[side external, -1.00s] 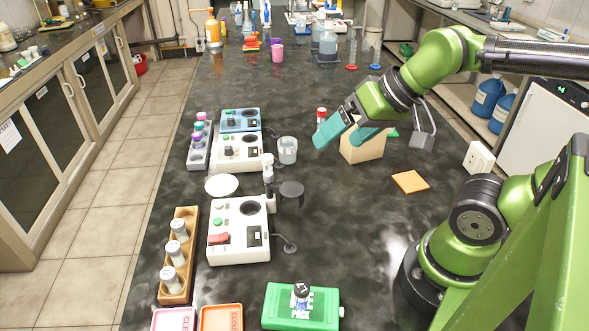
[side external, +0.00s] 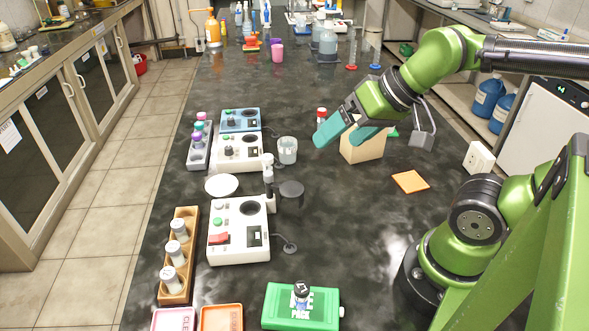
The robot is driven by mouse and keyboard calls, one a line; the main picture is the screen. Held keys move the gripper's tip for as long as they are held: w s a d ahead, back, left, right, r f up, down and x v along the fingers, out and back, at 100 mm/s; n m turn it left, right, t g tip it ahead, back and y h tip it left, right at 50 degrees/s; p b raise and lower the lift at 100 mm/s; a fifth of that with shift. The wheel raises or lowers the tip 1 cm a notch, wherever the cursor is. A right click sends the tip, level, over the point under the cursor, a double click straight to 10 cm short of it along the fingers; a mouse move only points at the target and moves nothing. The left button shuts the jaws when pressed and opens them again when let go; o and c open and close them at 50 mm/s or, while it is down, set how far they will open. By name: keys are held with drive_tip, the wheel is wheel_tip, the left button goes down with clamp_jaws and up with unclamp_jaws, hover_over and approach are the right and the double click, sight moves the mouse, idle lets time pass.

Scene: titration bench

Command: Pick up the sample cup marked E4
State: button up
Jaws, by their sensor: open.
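Three white-capped sample cups stand in the wooden rack at the lower left: a far one (side external: 180,230), a middle one (side external: 175,253) and a near one (side external: 170,279). Their cap marks are too small to read, so I cannot tell which is E4. Another small cup with a dark cap (side external: 301,291) stands on the green ice pack at the front. My gripper (side external: 337,143) has teal fingers, is open, and hangs above the bench by a tan block, well beyond and to the right of the rack. Nothing shows held between the fingers.
The wooden rack (side external: 165,291) is left of a white instrument (side external: 222,252). More instruments, a beaker (side external: 288,151) and a grey rack of coloured caps (side external: 199,158) stand farther back. The tan block (side external: 364,150) is under my gripper. The bench's centre right is mostly clear, except an orange square (side external: 410,182).

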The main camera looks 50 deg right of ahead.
drive_tip(key=n+g+h, duration=0.2)
drive_tip(key=n+g, duration=0.5)
drive_tip(key=n, duration=0.4)
hover_over(287, 144)
drive_tip(key=s+a, duration=0.1)
wheel_tip(287, 144, down, 5)
drive_tip(key=shift+s+a+f, duration=0.1)
drive_tip(key=shift+f, duration=2.7)
drive_tip(key=shift+s+a+f, duration=0.1)
drive_tip(key=shift+a+f, duration=0.05)
drive_tip(key=shift+f, duration=2.7)
drive_tip(key=shift+s+a+f, duration=0.1)
drive_tip(key=shift+f, duration=2.7)
drive_tip(key=shift+c, duration=0.4)
